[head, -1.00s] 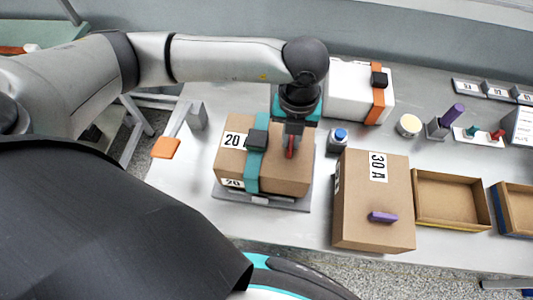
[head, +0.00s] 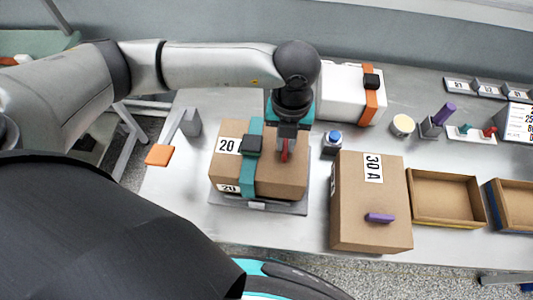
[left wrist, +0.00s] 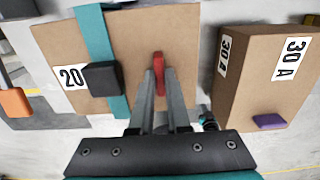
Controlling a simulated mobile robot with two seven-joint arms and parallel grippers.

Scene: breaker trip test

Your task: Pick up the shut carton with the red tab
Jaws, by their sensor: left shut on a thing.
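The shut brown carton (head: 282,176) carries a "20" label, a teal strap (head: 253,142) with a dark buckle, and a red tab (head: 284,149) on top. It rests on a grey plate (head: 299,206) on the bench, with no clear gap visible. My left gripper (head: 287,142) points down over the right part of its top, shut on the red tab. In the left wrist view both fingers (left wrist: 160,90) close around the red tab (left wrist: 159,70), above the carton (left wrist: 184,38). My right gripper is not in view.
A "30 A" carton (head: 349,214) with a purple tab stands close on the right. A blue-topped button (head: 334,139) lies between. A white box (head: 343,101) with an orange strap is behind. Open trays (head: 447,222) are farther right. An orange-ended lever (head: 160,155) is at left.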

